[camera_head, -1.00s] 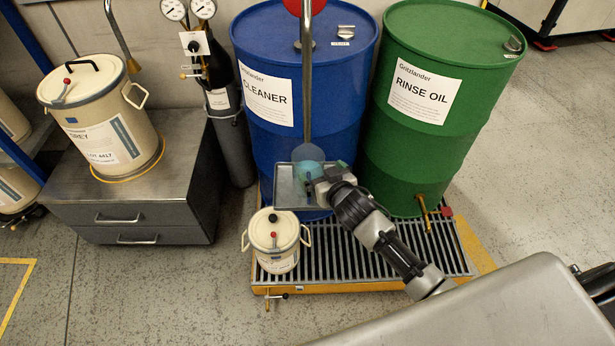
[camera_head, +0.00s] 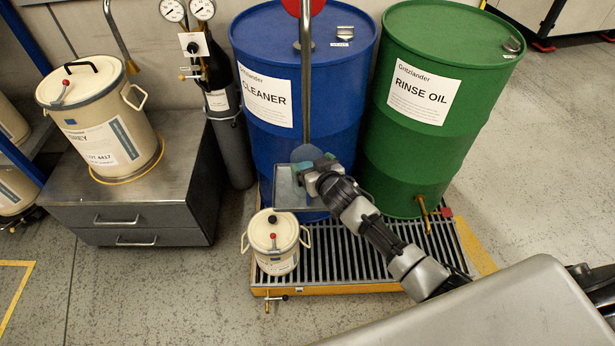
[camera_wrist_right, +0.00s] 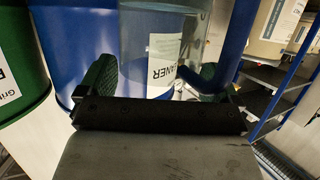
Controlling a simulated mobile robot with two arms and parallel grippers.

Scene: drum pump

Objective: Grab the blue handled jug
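The jug (camera_head: 306,153) is a clear vessel on the small metal tray (camera_head: 291,199) in front of the blue drum. It is mostly hidden behind my right gripper (camera_head: 312,173) in the head view. In the right wrist view the clear jug body (camera_wrist_right: 160,42) is ahead of my right gripper (camera_wrist_right: 160,85), whose two dark fingers stand wide apart on either side. A blue curved part, apparently the handle (camera_wrist_right: 236,42), is by the right finger. Contact between fingers and jug cannot be told. My left gripper is not in view.
The blue cleaner drum (camera_head: 270,145) and green rinse oil drum (camera_head: 425,130) stand behind on a grated pallet (camera_head: 340,262). A small cream pot (camera_head: 273,245) stands in front of the tray. A drawer cabinet (camera_head: 140,215) with a larger cream pot (camera_head: 100,120) is at left.

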